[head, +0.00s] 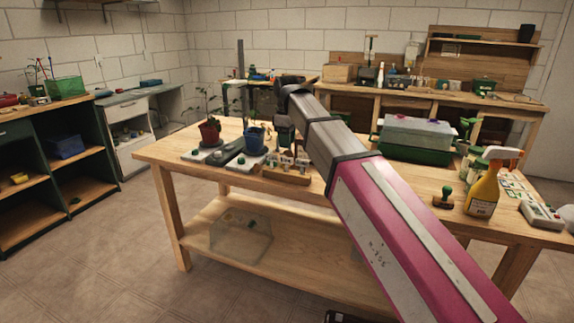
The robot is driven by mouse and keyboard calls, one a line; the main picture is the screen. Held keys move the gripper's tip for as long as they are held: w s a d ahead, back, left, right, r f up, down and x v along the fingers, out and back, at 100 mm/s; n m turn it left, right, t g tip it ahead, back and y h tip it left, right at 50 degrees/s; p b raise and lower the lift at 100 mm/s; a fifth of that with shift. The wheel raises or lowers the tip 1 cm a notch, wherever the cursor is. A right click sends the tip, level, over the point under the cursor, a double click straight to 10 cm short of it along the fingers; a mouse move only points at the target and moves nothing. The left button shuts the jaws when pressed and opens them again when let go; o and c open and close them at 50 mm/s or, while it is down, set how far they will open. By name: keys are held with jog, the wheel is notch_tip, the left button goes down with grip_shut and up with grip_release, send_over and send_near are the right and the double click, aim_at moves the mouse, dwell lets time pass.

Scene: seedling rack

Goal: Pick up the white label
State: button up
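Several small whitish tags, possibly labels (286,159), stand in a low wooden holder (287,174) near the front edge of the middle table. They are too small to tell which one is the white label. My arm reaches over the table from the lower right and bends down near its far end. My gripper (285,138) appears as a small dark shape behind and above the holder, beside the blue pot. Its fingers are too small and dark to make out, and I cannot tell whether it holds anything.
A red pot (210,132) and a blue pot (254,140) with plants stand left of the holder. The table's front left is clear.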

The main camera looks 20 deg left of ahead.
aim_at(286, 158)
jog(key=shift+a+f, duration=0.1)
jog(key=shift+f, duration=3.5)
grip_shut()
